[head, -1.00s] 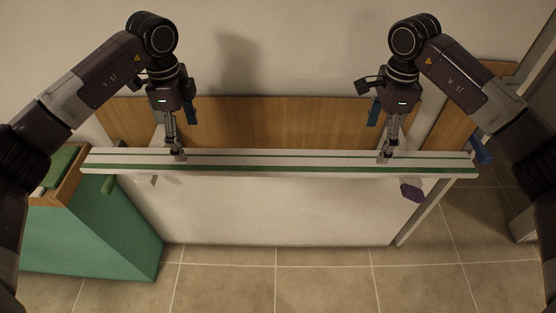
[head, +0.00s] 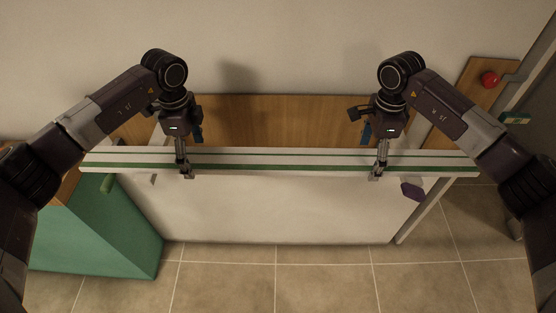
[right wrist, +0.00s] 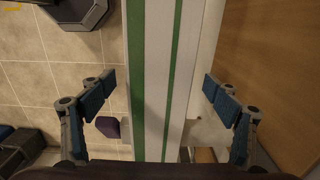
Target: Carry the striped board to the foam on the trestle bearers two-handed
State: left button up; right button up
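The striped board (head: 280,161), long and white with green stripes, lies level across the head view. My left gripper (head: 190,155) straddles it left of the middle. One finger is on the near side and a blue-padded one on the far side. My right gripper (head: 371,155) straddles it right of the middle. In the right wrist view the board (right wrist: 155,70) runs between the open fingers (right wrist: 156,95), with a gap on each side. I cannot make out the foam or the trestle bearers.
A green cabinet (head: 105,235) stands at the left. A red button (head: 489,79) is at the right. Tiled floor (head: 320,280) is clear in front.

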pick_arm(q)
jog(key=shift+r, duration=0.1)
jog(key=c, duration=2.2)
pick_arm(e)
jog(key=shift+r, duration=0.1)
jog(key=c, duration=2.2)
pick_arm(q)
jog(key=shift+o, duration=0.2)
pick_arm(e)
jog(key=shift+o, duration=0.2)
pick_arm(q)
jog(key=shift+r, duration=0.15)
pick_arm(e)
jog(key=shift+w+r, duration=0.1)
jog(key=shift+r, duration=0.05)
